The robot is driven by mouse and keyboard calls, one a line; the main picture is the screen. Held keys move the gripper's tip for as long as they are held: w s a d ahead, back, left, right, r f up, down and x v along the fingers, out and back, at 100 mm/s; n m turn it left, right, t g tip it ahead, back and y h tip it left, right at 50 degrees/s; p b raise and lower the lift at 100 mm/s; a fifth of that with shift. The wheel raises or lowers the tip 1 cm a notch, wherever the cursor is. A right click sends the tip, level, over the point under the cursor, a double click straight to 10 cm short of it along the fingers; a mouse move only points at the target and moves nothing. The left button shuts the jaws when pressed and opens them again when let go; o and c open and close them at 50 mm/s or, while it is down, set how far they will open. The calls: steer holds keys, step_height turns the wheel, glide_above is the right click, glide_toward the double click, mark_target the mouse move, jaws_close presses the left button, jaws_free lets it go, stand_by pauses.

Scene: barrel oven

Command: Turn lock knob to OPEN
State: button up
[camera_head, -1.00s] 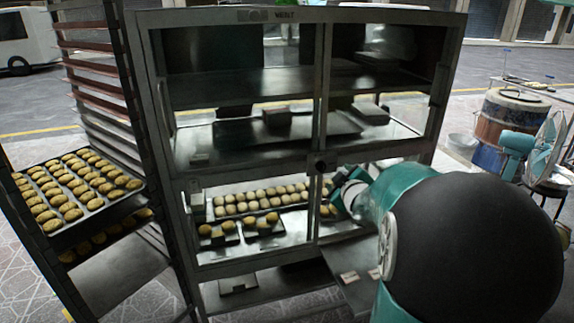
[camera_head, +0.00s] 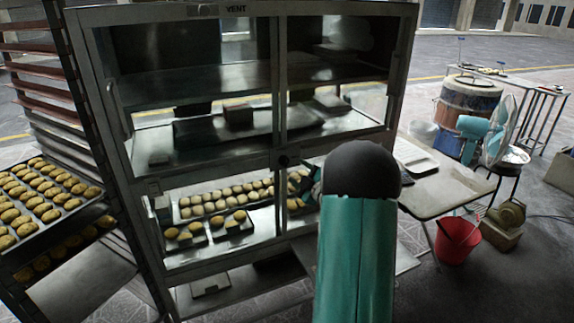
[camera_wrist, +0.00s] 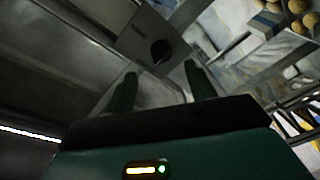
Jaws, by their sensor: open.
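The lock knob (camera_wrist: 160,52) is a dark round knob on a grey metal plate, just beyond my fingertips in the wrist view. In the head view the lock knob (camera_head: 284,160) is a small dark spot on the cabinet's middle post. My gripper (camera_wrist: 160,86) is open, with one dark green finger on either side of the knob's line and nothing between them. The knob appears apart from the fingers. In the head view my arm hides most of the gripper (camera_head: 306,181). Small lettering on the plate is too blurred to read.
The glass-fronted metal cabinet (camera_head: 280,80) holds trays of buns. A rack (camera_head: 75,110) with pastry trays stands at the left. A folding table (camera_head: 445,190), a red bucket (camera_head: 457,240), a barrel (camera_head: 465,105) and a fan (camera_head: 495,130) stand at the right.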

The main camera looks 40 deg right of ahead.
mark_target(287, 163)
steer(key=w, duration=0.7)
steer(key=shift+d, duration=0.4)
steer(key=shift+c, duration=0.4)
steer(key=c, duration=0.9)
steer(key=shift+o, duration=0.2)
